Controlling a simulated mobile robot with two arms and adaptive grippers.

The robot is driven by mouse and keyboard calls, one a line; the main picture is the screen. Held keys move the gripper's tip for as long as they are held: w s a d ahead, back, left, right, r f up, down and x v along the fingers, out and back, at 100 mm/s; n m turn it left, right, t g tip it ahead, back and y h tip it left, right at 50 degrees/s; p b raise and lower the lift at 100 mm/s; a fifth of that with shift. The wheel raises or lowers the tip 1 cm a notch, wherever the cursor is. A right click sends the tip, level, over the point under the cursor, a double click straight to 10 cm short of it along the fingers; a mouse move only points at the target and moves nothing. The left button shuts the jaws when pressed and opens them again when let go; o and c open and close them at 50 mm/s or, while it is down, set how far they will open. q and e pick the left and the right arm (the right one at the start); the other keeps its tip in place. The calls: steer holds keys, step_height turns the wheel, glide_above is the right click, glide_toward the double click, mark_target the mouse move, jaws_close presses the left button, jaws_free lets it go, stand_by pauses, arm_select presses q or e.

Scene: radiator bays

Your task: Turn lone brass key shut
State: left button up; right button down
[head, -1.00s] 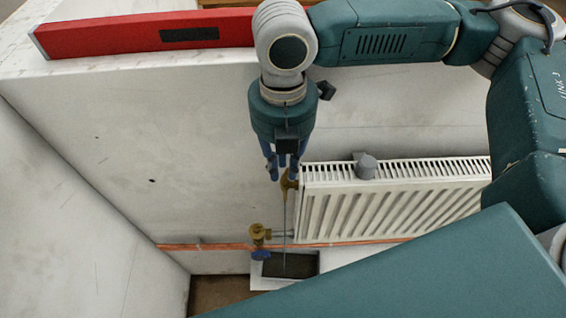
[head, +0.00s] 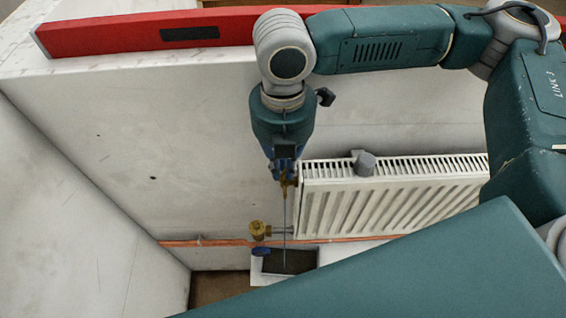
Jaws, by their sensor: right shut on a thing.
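The white radiator (head: 385,203) hangs low on the wall at centre right. At its upper left corner a small brass key (head: 289,182) shows, mostly hidden by my fingers. My right gripper (head: 284,175) points down there and is shut on the brass key. A thin pale line runs straight down from this spot to a dark tray (head: 288,261); I cannot tell whether it is water or a rod. A brass valve (head: 258,231) sits at the radiator's lower left. My left gripper is not in view.
A blue object (head: 261,252) sits by the tray's left edge. A copper pipe (head: 210,243) runs along the wall's foot. A grey knob (head: 365,164) stands on the radiator top. A red level (head: 140,35) lies on the ledge above. A side wall bounds the left.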

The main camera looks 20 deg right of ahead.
steer(key=shift+r+m+p, duration=0.15)
steer(key=shift+m+p, duration=0.55)
steer(key=shift+m, duration=1.2)
steer(key=m, duration=0.4)
steer(key=shift+w+d, duration=0.1)
steer(key=shift+m, duration=2)
steer(key=c, duration=2.1)
jaws_free()
